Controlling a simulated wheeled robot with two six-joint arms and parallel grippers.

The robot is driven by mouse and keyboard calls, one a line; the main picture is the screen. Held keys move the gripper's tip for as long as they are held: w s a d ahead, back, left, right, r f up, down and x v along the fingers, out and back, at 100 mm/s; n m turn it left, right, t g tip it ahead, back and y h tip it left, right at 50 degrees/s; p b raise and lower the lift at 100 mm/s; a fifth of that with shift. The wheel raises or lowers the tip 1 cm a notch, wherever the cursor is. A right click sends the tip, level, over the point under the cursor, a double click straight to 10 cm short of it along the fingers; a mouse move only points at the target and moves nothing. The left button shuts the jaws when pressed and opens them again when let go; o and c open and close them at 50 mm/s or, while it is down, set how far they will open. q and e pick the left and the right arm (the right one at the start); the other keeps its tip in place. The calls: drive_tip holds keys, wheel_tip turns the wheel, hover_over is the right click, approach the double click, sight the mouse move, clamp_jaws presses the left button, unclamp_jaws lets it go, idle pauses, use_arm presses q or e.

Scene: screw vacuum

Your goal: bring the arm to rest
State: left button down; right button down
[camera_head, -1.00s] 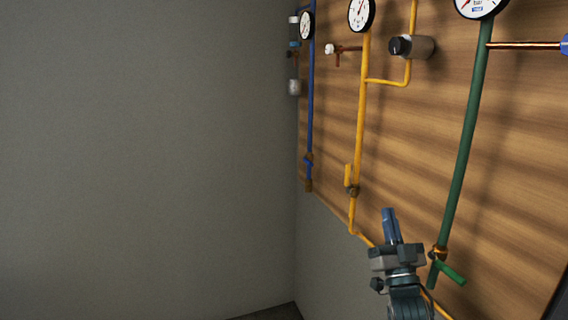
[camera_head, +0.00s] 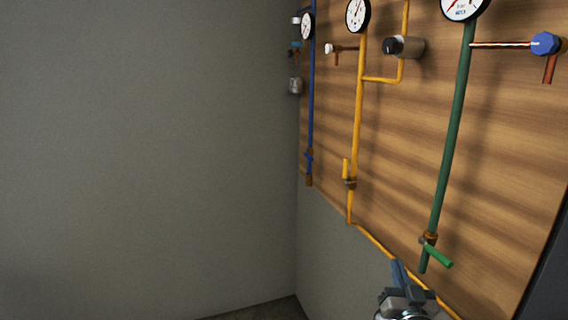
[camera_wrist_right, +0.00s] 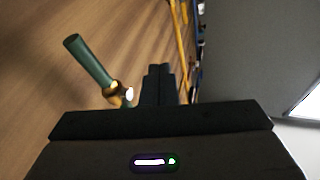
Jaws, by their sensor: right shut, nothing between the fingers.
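My right gripper (camera_head: 398,268) shows at the bottom of the head view, in front of the lower edge of the wooden panel. Its fingers are shut with nothing between them. In the right wrist view the closed fingers (camera_wrist_right: 158,80) point away from the camera. The green valve handle (camera_head: 438,257) on the green pipe (camera_head: 455,130) is just above and to the right of the fingers in the head view. My left gripper is not in view.
The wooden panel (camera_head: 500,150) carries a yellow pipe (camera_head: 359,110), a blue pipe (camera_head: 311,90), gauges (camera_head: 358,14) and a blue knob (camera_head: 545,43). The yellow pipe runs low along the panel's bottom edge, close to my gripper. A bare grey wall (camera_head: 150,150) fills the left side.

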drive_tip(key=s+d+f+n+g, duration=0.1)
drive_tip(key=s+d+f+g, duration=0.1)
drive_tip(key=s+f+g, duration=0.95)
drive_tip(key=s+f+n+g, duration=0.15)
drive_tip(key=s+f, duration=0.25)
drive_tip(key=s, duration=0.4)
drive_tip(key=s+f+g, duration=0.3)
drive_tip(key=s+f, duration=0.2)
drive_tip(key=s, duration=0.4)
drive_tip(key=s+f+n+g, duration=0.15)
drive_tip(key=s+f, duration=0.25)
drive_tip(key=s, duration=0.4)
wheel_tip(320, 180, down, 30)
drive_tip(key=d+m+g, duration=0.1)
drive_tip(key=d+g, duration=0.1)
drive_tip(key=s+d+f, duration=0.1)
drive_tip(key=s+f, duration=1.7)
drive_tip(key=f, duration=0.1)
drive_tip(key=shift+s+f+g, duration=0.15)
drive_tip(key=shift+f+g, duration=0.1)
drive_tip(key=shift+g, duration=0.1)
